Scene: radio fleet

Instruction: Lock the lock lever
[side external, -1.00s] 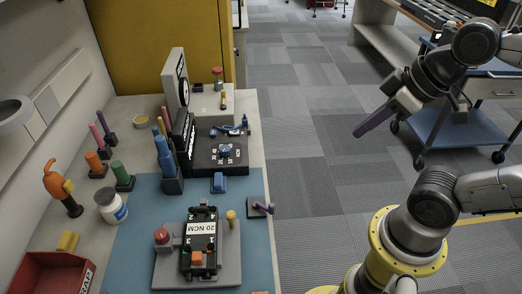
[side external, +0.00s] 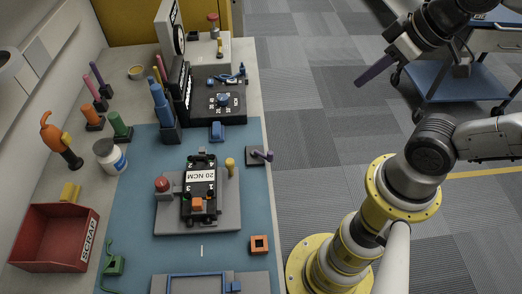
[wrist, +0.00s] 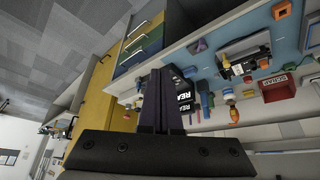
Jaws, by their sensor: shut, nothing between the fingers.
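A black device labelled "20 NCM" (side external: 201,176) sits in a grey fixture (side external: 170,222) on the blue mat. An upright yellow-topped knob (side external: 230,164) stands at the fixture's right side, with a red button (side external: 162,184) at its left. A small purple lever (side external: 263,155) on a dark base lies at the bench's right edge. I cannot tell which of these is the lock lever. My gripper (side external: 358,85) is over the floor, right of the bench and well apart from it. Its dark fingers are shut and empty, also in the wrist view (wrist: 161,85).
A blue cart (side external: 455,75) is at the back right. Floor between is clear.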

